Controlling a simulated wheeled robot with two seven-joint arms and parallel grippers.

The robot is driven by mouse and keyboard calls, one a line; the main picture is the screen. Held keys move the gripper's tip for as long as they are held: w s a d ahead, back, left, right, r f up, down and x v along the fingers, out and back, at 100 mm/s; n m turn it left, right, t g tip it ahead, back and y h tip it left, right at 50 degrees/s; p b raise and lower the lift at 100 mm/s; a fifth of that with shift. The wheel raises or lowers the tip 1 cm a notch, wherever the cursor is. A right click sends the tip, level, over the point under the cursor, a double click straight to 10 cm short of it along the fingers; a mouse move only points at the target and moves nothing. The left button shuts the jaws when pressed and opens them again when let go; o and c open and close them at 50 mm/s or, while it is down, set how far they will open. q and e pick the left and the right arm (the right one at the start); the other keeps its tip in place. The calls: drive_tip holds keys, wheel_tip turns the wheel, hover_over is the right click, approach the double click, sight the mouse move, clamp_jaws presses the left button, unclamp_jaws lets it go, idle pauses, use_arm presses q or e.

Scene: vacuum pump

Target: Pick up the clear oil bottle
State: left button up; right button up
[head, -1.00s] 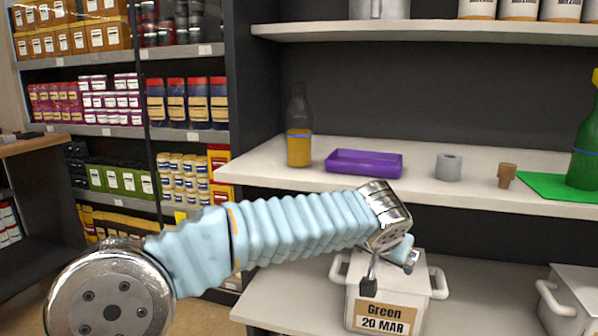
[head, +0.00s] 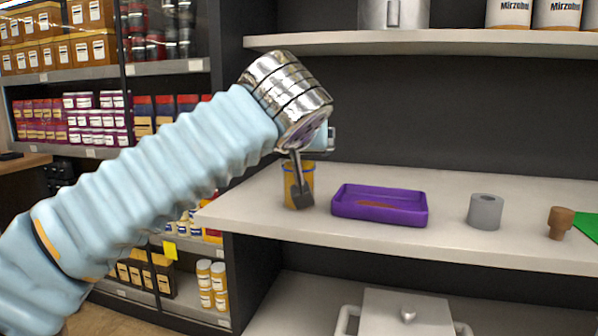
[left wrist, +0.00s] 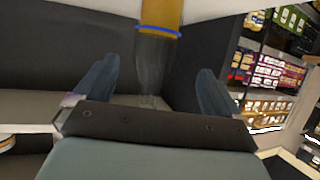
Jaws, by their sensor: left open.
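The clear oil bottle (head: 289,186), with amber oil low inside and a blue ring, stands upright on the white shelf (head: 262,215). My left gripper (head: 301,188) is in front of it in the head view and hides its upper part. In the left wrist view the bottle (left wrist: 160,55) appears upside down, with its clear neck between the two spread fingers of my left gripper (left wrist: 157,75). Gaps show on both sides of the neck, so the fingers look apart from it. My right gripper is not in view.
A purple tray (head: 380,220) lies right of the bottle. A grey roll (head: 485,212), a brown stopper (head: 560,222) and a green sheet (head: 587,229) are further right. An upper shelf (head: 440,41) with containers is above.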

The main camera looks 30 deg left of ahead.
use_arm(q)
drive_tip(key=p+x, duration=0.1)
drive_tip(key=x, duration=0.7)
drive_tip(key=shift+w+d, duration=0.15)
drive_tip(key=shift+w, duration=0.2)
drive_tip(key=c, duration=1.3)
wheel_tip(320, 180, up, 3)
drive_tip(key=shift+r+p, duration=0.1)
drive_tip(key=shift+p, duration=0.25)
drive_tip(key=s+d+r+p, duration=0.1)
drive_tip(key=s+d+r, duration=0.8)
drive_tip(key=s+d, duration=0.1)
drive_tip(key=shift+r, duration=0.35)
